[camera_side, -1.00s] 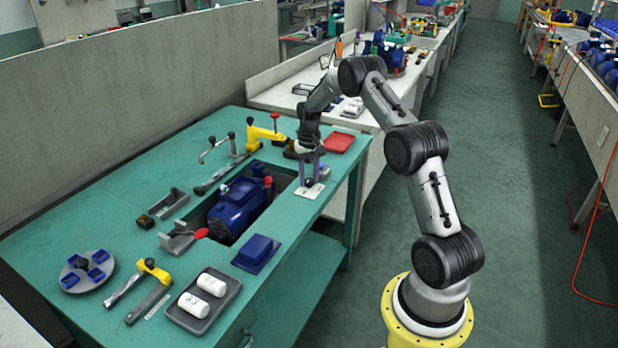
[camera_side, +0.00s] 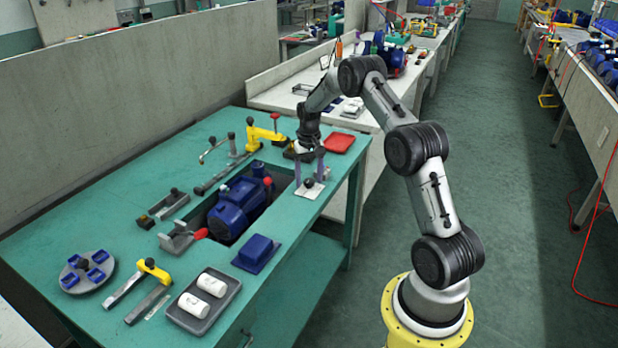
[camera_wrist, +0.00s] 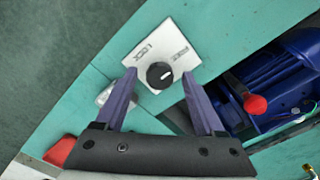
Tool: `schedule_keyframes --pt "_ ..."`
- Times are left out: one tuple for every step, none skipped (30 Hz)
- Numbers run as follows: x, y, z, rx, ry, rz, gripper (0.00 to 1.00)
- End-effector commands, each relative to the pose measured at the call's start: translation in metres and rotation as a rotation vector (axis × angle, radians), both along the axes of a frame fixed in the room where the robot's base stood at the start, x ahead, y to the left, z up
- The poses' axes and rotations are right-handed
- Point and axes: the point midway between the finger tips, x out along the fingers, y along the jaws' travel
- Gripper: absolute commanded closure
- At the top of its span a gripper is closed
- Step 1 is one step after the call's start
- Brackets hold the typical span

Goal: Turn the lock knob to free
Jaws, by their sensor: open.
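The lock knob (camera_wrist: 160,75) is black and round with a small white mark, on a pale plate (camera_wrist: 186,36) lettered LOCK on the left and FREE on the right in the wrist view. The mark lies on the right part of the knob top; its exact aim is hard to read. My gripper (camera_wrist: 158,76) is open and empty, one purple finger on each side of the knob, with gaps between. In the side view, my gripper (camera_side: 309,180) points down over the plate (camera_side: 302,192) near the bench edge, and the knob (camera_side: 309,183) shows between the fingers.
A blue pump (camera_side: 238,205) with a red cap lies in a recess beside the plate. A red tray (camera_side: 339,144) sits behind my gripper, a yellow clamp (camera_side: 264,133) to the left, and a blue block (camera_side: 257,250) nearer the front.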

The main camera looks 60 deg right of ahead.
Motion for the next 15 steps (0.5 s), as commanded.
schedule_keyframes --pt "0.000 0.000 0.003 -0.001 -0.001 0.000 0.29" --pt "0.001 0.000 0.005 -0.002 -0.002 0.000 0.29" --pt "0.001 -0.001 0.009 -0.002 -0.002 0.000 0.29" --pt "0.001 -0.001 0.012 -0.002 -0.002 0.000 0.29" --pt "0.001 -0.001 0.016 -0.003 -0.003 0.000 0.29" --pt "0.001 -0.001 0.023 -0.003 -0.004 0.000 0.29" --pt "0.001 -0.001 0.029 -0.003 -0.004 0.000 0.29" --pt "0.001 -0.001 0.035 -0.004 -0.005 0.000 0.29" --pt "0.001 -0.001 0.044 -0.003 -0.004 0.000 0.29" --pt "0.001 -0.001 0.051 -0.004 -0.005 0.000 0.29" --pt "0.001 -0.001 0.058 -0.004 -0.005 0.000 0.29" --pt "0.001 -0.001 0.067 -0.004 -0.005 0.000 0.29" --pt "0.001 -0.001 0.073 -0.003 -0.004 0.000 0.29" --pt "0.001 -0.001 0.080 -0.003 -0.004 0.000 0.29" --pt "0.001 -0.001 0.088 -0.003 -0.004 0.000 0.29"
